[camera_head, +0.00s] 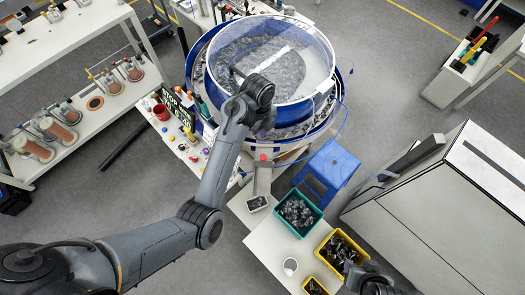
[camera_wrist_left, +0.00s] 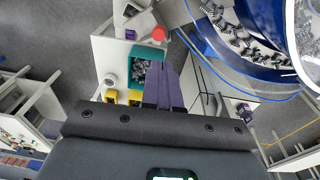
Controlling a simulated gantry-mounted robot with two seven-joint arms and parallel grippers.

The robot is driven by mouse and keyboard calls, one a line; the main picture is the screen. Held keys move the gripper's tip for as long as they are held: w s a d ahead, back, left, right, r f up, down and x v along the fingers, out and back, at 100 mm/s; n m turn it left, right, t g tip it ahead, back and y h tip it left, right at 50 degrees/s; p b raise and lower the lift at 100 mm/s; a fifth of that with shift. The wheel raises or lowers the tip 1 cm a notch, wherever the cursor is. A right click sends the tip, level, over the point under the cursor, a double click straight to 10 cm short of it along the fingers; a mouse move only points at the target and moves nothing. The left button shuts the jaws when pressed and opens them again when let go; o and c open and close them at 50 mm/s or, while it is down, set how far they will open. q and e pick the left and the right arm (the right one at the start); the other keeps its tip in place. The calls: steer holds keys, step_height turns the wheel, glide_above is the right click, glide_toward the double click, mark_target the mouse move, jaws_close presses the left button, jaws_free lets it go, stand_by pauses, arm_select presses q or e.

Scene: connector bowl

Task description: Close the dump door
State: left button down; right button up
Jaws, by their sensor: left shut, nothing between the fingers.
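The round bowl feeder (camera_head: 197,84) with blue rim and clear wall stands at the top middle in the head view, with grey parts inside. Its blue rim also shows at the upper right of the left wrist view (camera_wrist_left: 208,62). I cannot make out the dump door or its position. My left arm reaches over the near side of the bowl, and its wrist hides part of the rim. The purple fingers of my left gripper (camera_wrist_left: 161,66) are shut and empty in the left wrist view. A dark part of my right arm shows at the bottom right of the head view; its fingers are out of sight.
A teal bin (camera_head: 318,228) and a yellow bin (camera_head: 321,250) of dark parts stand on a white table. A red knob (camera_head: 263,157) sits near the bowl's front. A blue stool (camera_head: 345,160) and a large pale cabinet (camera_head: 435,215) are to the right.

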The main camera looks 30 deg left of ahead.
arm_select(q)
steer(key=f, duration=0.2)
steer(key=p, duration=0.2)
glide_toward(263, 156)
step_height(263, 156, down, 6)
steer(key=shift+s+d+r, duration=0.15)
steer(key=shift+d+r, duration=0.05)
steer(key=shift+f, duration=0.65)
